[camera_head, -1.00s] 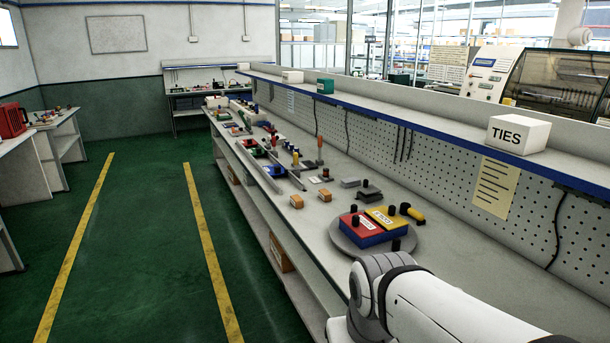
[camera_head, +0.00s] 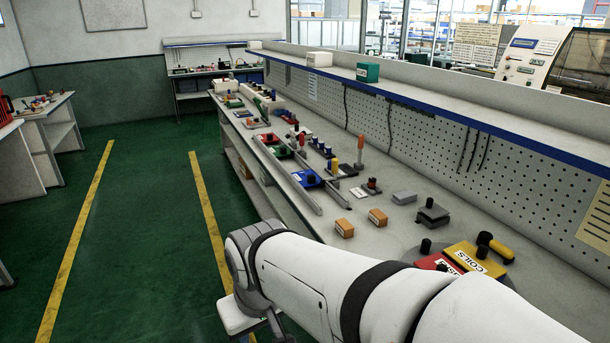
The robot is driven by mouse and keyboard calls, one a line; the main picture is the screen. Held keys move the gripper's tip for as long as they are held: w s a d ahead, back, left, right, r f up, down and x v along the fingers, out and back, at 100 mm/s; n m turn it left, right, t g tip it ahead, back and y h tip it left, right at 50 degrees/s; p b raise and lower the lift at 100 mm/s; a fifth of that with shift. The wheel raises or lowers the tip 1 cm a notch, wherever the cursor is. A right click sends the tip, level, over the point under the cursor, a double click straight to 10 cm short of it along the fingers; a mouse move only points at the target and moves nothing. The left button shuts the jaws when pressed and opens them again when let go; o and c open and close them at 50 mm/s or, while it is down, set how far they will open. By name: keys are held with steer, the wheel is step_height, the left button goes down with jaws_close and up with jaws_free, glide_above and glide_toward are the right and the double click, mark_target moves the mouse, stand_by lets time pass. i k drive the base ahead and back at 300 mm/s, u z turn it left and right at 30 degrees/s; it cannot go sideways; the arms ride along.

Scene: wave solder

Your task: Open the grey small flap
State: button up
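A small grey block with a black knob on top (camera_head: 433,213) sits on the bench, right of the middle. A flatter, lighter grey block (camera_head: 404,197) lies just behind it to the left. I cannot tell which of the two is the grey small flap, and no raised lid shows on either. My white arm reaches across the lower middle of the view, in front of these blocks and apart from them. My gripper's fingers do not show.
The bench (camera_head: 375,192) runs away to the back left, with a pegboard (camera_head: 520,175) behind. Two orange blocks (camera_head: 345,228) (camera_head: 378,217) and the yellow COILS block (camera_head: 473,260) are nearby; my arm partly hides the red block (camera_head: 440,262). Green floor (camera_head: 140,240) is clear left.

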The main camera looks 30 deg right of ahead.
mark_target(433, 211)
steer(key=z, duration=0.45)
steer(key=i, duration=1.3)
steer(key=z, duration=0.7)
steer(key=k, duration=0.9)
steer(key=z, duration=0.15)
steer(key=i, duration=0.9)
steer(key=u, duration=0.1)
